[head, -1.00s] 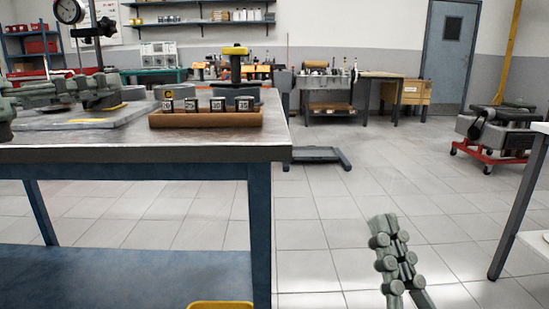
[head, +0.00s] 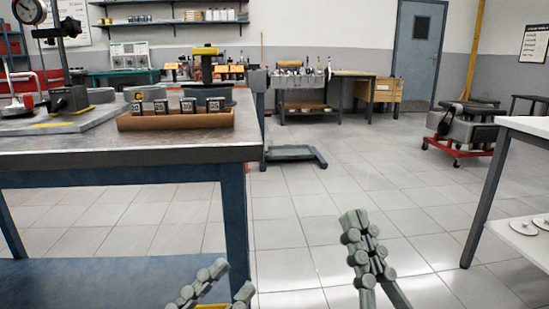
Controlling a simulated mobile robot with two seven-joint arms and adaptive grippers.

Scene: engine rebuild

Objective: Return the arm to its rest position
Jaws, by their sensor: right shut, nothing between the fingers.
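My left gripper (head: 233,277) is at the bottom edge, in front of the near workbench's lower part. Its two grey-green fingers are apart with nothing seen between them. The rest of that arm is out of frame. My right gripper (head: 356,218) is upright over the open floor, right of the bench. Its fingers are together and it holds nothing.
The metal-topped workbench (head: 190,152) fills the left, with a wooden rack (head: 175,121) of several small parts and a dial gauge stand (head: 68,97). A white table (head: 524,126) stands at right. Tiled floor (head: 310,190) is clear between them.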

